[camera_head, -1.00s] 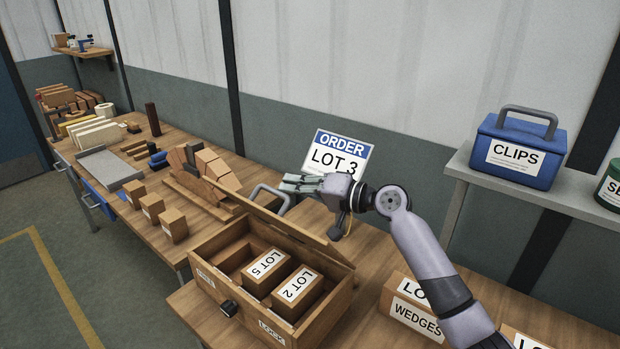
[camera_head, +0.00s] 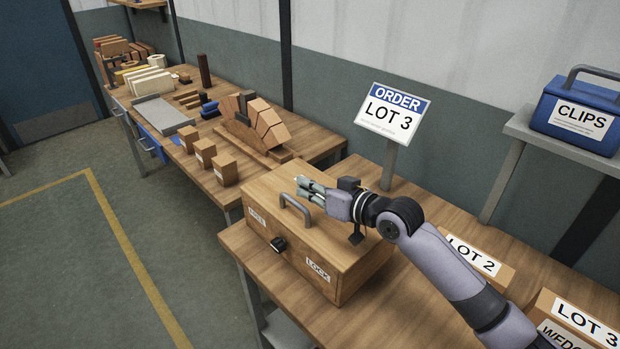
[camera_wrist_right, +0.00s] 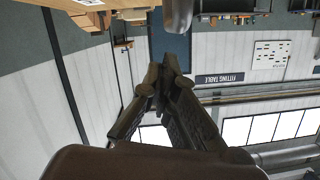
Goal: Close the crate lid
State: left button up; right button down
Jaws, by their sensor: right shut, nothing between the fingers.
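The wooden crate (camera_head: 305,260) stands on the near table in the head view. Its lid (camera_head: 270,194) lies down over the top, and the boxes inside are hidden. The lid has a grey handle (camera_head: 296,208), and a dark latch (camera_head: 278,244) sits on the front beside a LOCK label. My right gripper (camera_head: 302,186) is above the lid, just behind the handle, shut and empty. Whether it touches the lid I cannot tell. The right wrist view shows its dark fingers (camera_wrist_right: 160,85) together with nothing between them. My left gripper is not in view.
An ORDER LOT 3 sign (camera_head: 393,118) stands behind the crate. A LOT 2 box (camera_head: 478,262) and a LOT 3 box (camera_head: 572,322) are to the right. A blue CLIPS box (camera_head: 580,115) sits on the shelf. The far bench (camera_head: 318,148) holds wooden blocks. Open floor lies left.

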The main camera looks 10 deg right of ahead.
jog(key=shift+s+a+f, duration=0.15)
jog(key=shift+a+f, duration=0.1)
jog(key=shift+f, duration=0.55)
jog(key=shift+a+f, duration=0.1)
